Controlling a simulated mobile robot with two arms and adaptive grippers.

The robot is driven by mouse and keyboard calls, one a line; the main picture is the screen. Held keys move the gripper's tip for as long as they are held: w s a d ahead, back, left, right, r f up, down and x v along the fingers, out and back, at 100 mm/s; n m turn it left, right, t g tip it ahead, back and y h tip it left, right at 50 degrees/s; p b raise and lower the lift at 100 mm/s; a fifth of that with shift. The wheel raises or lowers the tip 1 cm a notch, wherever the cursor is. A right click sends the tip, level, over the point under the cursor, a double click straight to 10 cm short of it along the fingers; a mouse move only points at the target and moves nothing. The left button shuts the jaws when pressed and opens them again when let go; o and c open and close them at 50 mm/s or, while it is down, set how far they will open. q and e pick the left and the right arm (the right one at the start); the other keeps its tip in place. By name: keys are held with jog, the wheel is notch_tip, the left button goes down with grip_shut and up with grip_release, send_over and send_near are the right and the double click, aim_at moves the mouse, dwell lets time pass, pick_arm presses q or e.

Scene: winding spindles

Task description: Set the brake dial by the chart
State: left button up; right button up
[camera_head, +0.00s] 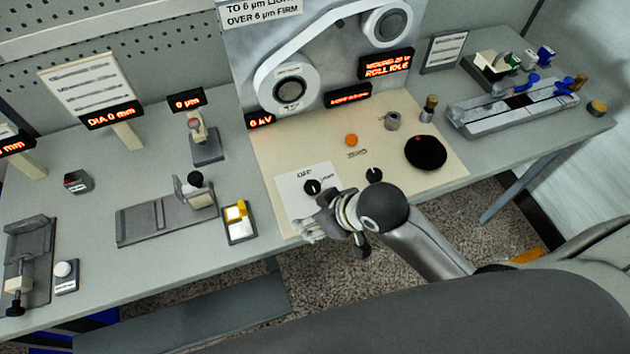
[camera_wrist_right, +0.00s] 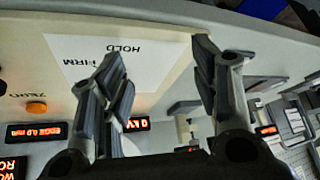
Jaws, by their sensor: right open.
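The brake dial (camera_head: 312,187) is a small black knob on a white card (camera_head: 291,207) at the front left of the cream panel. The chart (camera_head: 262,12) at the top is cut off; its readable lines are "TO 6 µm LIGH" and "OVER 6 µm FIRM". My right gripper (camera_head: 318,226) is just in front of the dial, over the card's near edge. In the right wrist view my right gripper (camera_wrist_right: 159,55) is open and empty over the card (camera_wrist_right: 160,72), where HOLD and FIRM read upside down; the dial is not visible there. My left gripper is not in view.
A gauge display (camera_head: 187,102) reads 0 µm. Another black knob (camera_head: 374,175), an orange button (camera_head: 351,140) and a black dome (camera_head: 426,152) sit on the panel. A tray with yellow and white pieces (camera_head: 240,222) stands left of the card. The panel around the button is clear.

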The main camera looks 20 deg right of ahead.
jog(key=w+a+r+n+y, duration=0.1)
jog(key=w+a+r+n, duration=0.2)
jog(key=w+r+n, duration=0.15)
jog(key=g+h, duration=0.1)
jog(key=g, duration=0.1)
send_near(313, 186)
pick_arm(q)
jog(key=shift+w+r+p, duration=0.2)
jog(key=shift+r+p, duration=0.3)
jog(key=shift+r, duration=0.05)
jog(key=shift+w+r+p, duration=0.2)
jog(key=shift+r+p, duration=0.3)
pick_arm(e)
jog(key=shift+m, duration=0.45)
jog(key=x, duration=0.8)
jog(key=shift+a+f, duration=0.1)
jog(key=shift+f, duration=0.2)
jog(key=shift+c, duration=0.4)
jog(key=c, duration=0.9)
